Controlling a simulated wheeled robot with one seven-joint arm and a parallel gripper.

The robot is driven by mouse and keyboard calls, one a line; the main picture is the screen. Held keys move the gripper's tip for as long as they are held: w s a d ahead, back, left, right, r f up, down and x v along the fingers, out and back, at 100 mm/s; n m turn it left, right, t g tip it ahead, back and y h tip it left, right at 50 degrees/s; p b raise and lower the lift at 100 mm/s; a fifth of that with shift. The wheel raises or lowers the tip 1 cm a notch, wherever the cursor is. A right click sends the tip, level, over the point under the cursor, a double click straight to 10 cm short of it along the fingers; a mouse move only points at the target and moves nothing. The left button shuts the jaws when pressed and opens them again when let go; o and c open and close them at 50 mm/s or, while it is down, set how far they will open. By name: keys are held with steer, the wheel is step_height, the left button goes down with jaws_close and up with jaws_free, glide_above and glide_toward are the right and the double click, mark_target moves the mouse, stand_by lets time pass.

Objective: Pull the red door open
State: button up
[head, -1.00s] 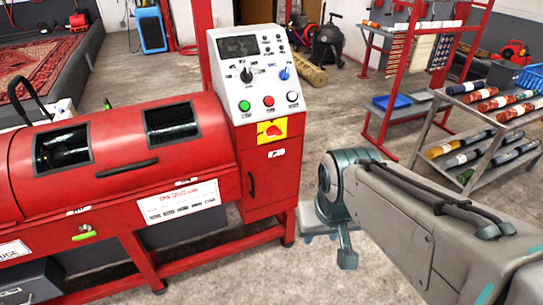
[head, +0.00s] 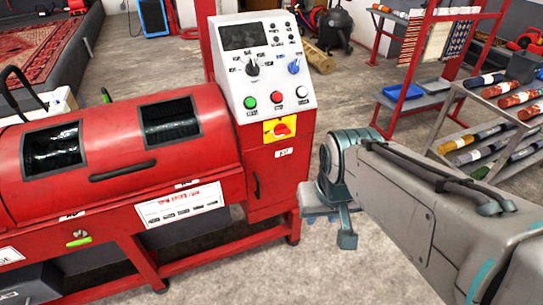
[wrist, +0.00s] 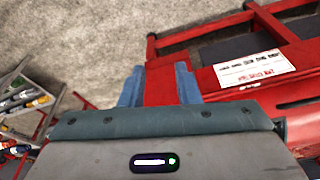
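The red door (head: 272,176) is the front of the narrow cabinet under the white control panel. It has a small upright black handle (head: 256,186) near its left edge and looks shut. My gripper (head: 312,198) is just right of the cabinet in the head view, partly hidden by my own wrist. In the wrist view my gripper (wrist: 160,85) shows two blue-grey fingers standing apart, with red cabinet surface (wrist: 165,88) seen between them. The handle is not clear in the wrist view, and I cannot tell any contact.
The red drum machine (head: 110,160) extends left of the cabinet. The control panel (head: 265,65) has knobs and buttons, with a red-and-yellow switch (head: 281,129) below. A red rack (head: 455,70) and a grey shelf cart (head: 470,120) stand at right. Concrete floor in front is bare.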

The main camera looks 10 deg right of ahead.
steer(key=w+d+f+n+t+b, duration=0.15)
steer(key=w+f+t+b, duration=0.25)
steer(key=w+f+b, duration=0.9)
steer(key=n+t+y+b, duration=0.4)
steer(key=t+y+b, duration=0.45)
steer(key=b, duration=1.05)
glide_toward(259, 190)
steer(key=shift+t+h, duration=0.35)
steer(key=shift+t, duration=0.1)
steer(key=x, duration=0.3)
steer(key=b+x, duration=0.1)
steer(key=x, duration=0.3)
steer(key=b+x, duration=0.1)
steer(key=x, duration=0.2)
steer(key=shift+w+a+f, duration=0.15)
steer(key=shift+a+f, duration=0.05)
steer(key=shift+a, duration=0.2)
jaws_close()
